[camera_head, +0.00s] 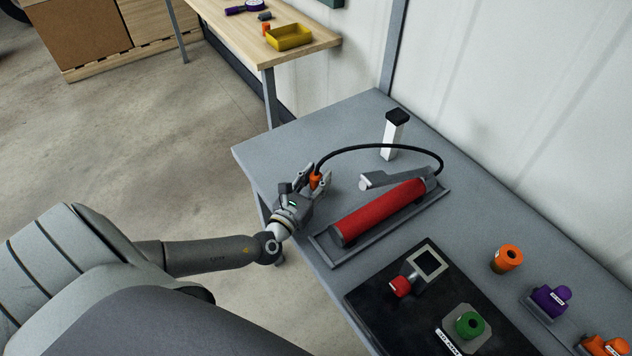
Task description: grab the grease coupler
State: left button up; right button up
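The grease coupler (315,181) is a small orange piece at the end of a black hose (375,146). The hose arcs over from the far end of a red grease gun (382,212), which lies in a grey tray on the grey table. My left gripper (316,177) is at the table's left part, with one finger on each side of the coupler. Whether the fingers press on it is too small to tell. Part of the coupler is hidden by the gripper. My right gripper is not in view.
A white post with a black top (395,132) stands behind the hose. A black mat (375,300) bears a red-tipped tool and a green knob. Orange and purple pieces stand at the right. A wooden bench with a yellow bin (289,38) is farther back.

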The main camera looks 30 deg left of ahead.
pick_arm(q)
jog(key=c, duration=0.5)
jog(key=shift+r, duration=0.15)
jog(key=shift+r, duration=0.5)
jog(key=s+r, duration=1.1)
jog(key=s, duration=0.3)
jog(key=shift+d+r, duration=0.3)
jog(key=shift+r, duration=0.1)
